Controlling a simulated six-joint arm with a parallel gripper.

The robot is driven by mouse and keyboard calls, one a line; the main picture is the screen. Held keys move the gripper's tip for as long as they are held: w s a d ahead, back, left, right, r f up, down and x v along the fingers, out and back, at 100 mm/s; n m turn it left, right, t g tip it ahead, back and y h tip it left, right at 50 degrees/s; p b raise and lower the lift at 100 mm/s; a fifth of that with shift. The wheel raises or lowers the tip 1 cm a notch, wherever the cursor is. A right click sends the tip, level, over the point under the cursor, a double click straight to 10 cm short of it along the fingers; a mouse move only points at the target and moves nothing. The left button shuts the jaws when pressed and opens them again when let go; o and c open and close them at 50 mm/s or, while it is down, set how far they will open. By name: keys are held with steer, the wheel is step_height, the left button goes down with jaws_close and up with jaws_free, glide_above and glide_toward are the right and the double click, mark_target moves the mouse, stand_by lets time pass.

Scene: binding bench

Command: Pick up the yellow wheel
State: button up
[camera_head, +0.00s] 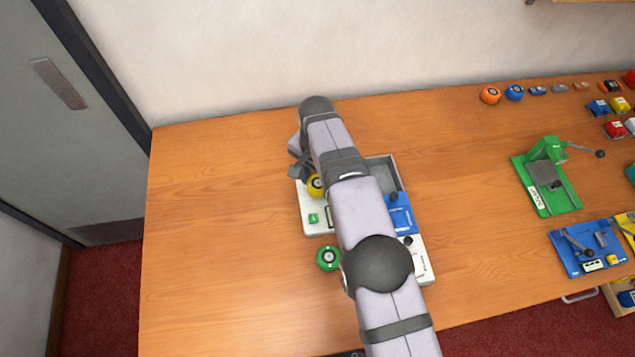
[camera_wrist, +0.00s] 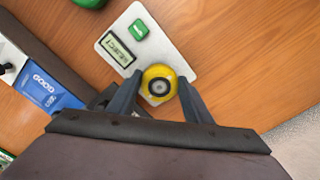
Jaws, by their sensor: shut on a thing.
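The yellow wheel (camera_wrist: 158,84) is round with a dark and grey hub. It sits between the two fingers of my gripper (camera_wrist: 160,95), which are shut on it. In the head view the yellow wheel (camera_head: 315,186) shows beside my arm, partly hidden by it, over the left part of a white plate. The white plate (camera_wrist: 172,52) with a small display and a green button lies under the wheel in the wrist view. I cannot tell whether the wheel touches the plate.
A green wheel (camera_head: 328,258) lies on the table (camera_head: 220,240) near the plate. A blue block (camera_head: 400,215) and a grey tray (camera_head: 384,168) are right of my arm. A green press (camera_head: 546,175) and a blue fixture (camera_head: 587,247) stand further right. The table's left side is clear.

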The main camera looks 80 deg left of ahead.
mark_target(317, 184)
step_height(317, 184, up, 9)
steer(key=shift+f+b, duration=0.15)
steer(key=shift+b, duration=0.4)
steer(key=shift+r+p, duration=0.35)
steer(key=shift+r, duration=0.35)
steer(key=w+d+m, duration=0.1)
steer(key=w+d, duration=0.3)
steer(key=w, duration=1)
steer(key=w+d+m, duration=0.2)
steer(key=w+d, duration=0.2)
steer(key=w, duration=1.1)
steer(key=w+d+f+m, duration=0.2)
steer(key=w+d, duration=1.2)
steer(key=d, duration=0.3)
steer(key=w+d+m, duration=0.1)
steer(key=w+d, duration=0.2)
steer(key=d, duration=1)
steer(key=s+d+f+m, duration=0.1)
steer(key=s+d, duration=0.1)
steer(key=d, duration=0.8)
steer(key=s+d+f+m, duration=0.1)
steer(key=s+d, duration=0.2)
steer(key=d, duration=0.8)
steer(key=shift+s+d+f, duration=0.2)
steer(key=shift+d+f, duration=0.1)
steer(key=shift+f, duration=0.1)
